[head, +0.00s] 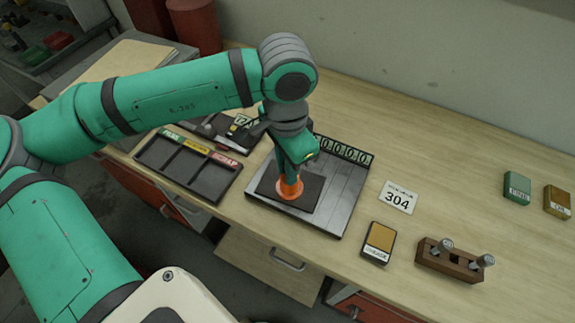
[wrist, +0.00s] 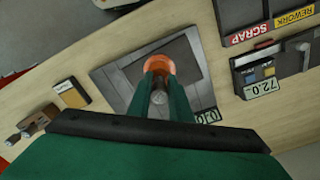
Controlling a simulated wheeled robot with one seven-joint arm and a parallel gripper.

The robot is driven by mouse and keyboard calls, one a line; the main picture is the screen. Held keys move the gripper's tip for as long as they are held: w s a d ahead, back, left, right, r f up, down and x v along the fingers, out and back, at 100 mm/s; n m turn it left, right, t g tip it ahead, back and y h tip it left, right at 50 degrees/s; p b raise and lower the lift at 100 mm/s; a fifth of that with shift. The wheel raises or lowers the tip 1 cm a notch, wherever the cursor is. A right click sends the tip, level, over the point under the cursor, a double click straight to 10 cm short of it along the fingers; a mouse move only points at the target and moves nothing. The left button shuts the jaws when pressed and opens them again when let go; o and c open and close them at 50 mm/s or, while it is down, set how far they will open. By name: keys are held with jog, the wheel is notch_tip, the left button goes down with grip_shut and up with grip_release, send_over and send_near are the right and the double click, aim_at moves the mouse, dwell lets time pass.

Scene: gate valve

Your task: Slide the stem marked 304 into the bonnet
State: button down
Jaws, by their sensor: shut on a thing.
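The orange bonnet (head: 289,188) stands on a dark pad on the metal plate. It also shows in the wrist view (wrist: 158,64) at the fingertips. My gripper (head: 291,172) points down right over the bonnet. In the wrist view, my fingers (wrist: 157,85) are shut on a grey metal stem (wrist: 158,98), whose round end shows between them. The stem's lower part and its marking are hidden, so I cannot tell how far it is inside the bonnet. A white card reading 304 (head: 398,198) lies right of the plate.
A brown wooden rack (head: 448,263) holds two upright stems (head: 485,260) at the right. A yellow-faced box (head: 378,242) lies between it and the plate (head: 335,222). Green (head: 517,188) and brown (head: 557,202) boxes stand far right. A dark compartment tray (head: 190,167) lies left.

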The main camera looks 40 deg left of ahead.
dwell(0.4)
jog(key=c, duration=1.5)
grip_release()
jog(key=shift+c, duration=0.2)
jog(key=shift+r, duration=0.1)
notch_tip(320, 180, up, 11)
jog(key=shift+s+f, duration=0.1)
jog(key=shift+f, duration=0.1)
